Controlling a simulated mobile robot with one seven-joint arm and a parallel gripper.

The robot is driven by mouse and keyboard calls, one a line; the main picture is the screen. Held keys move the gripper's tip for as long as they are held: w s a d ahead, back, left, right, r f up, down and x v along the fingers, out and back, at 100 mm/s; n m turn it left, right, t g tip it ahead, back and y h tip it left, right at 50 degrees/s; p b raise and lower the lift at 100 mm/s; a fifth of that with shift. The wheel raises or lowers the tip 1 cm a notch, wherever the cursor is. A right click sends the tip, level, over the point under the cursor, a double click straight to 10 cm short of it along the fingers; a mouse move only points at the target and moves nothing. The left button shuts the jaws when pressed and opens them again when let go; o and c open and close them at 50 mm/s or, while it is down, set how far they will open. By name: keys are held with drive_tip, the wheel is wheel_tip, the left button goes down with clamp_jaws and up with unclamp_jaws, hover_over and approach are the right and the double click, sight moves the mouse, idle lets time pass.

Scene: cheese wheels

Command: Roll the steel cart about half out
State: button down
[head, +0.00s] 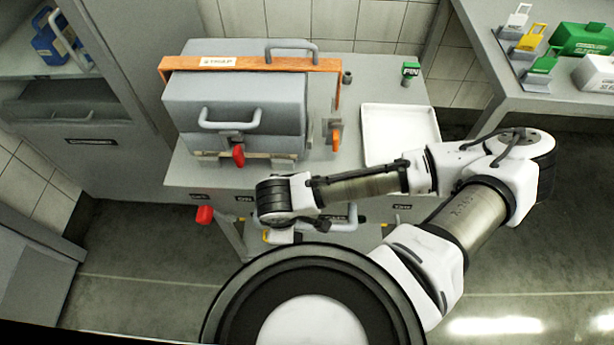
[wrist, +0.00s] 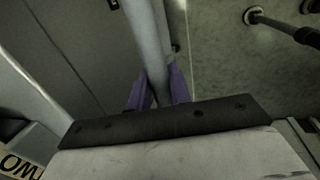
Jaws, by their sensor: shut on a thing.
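My gripper (wrist: 157,92) shows in the wrist view, its purple fingers shut on a round grey steel bar (wrist: 148,40), one finger on each side. The bar looks like the steel cart's handle and runs up out of the picture. In the head view my arm's wrist end hangs in front of the bench's front edge, and the fingertips are hidden. Grey metal parts (head: 340,215) show low under the bench front, partly behind my arm; they may be the cart. How far out the cart stands cannot be told.
The steel bench (head: 210,174) carries a grey press-like box (head: 235,100) with an orange bar (head: 300,64), and a white tray (head: 400,130). A red piece (head: 205,214) sticks out at the bench's front left. A grey cabinet (head: 100,150) stands left. Floor (head: 130,260) is clear in front.

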drive_tip(key=shift+s, duration=0.2)
drive_tip(key=s+p, duration=0.3)
drive_tip(key=p, duration=0.1)
drive_tip(key=shift+s, duration=0.4)
idle(0.3)
drive_tip(key=c, duration=0.6)
unclamp_jaws()
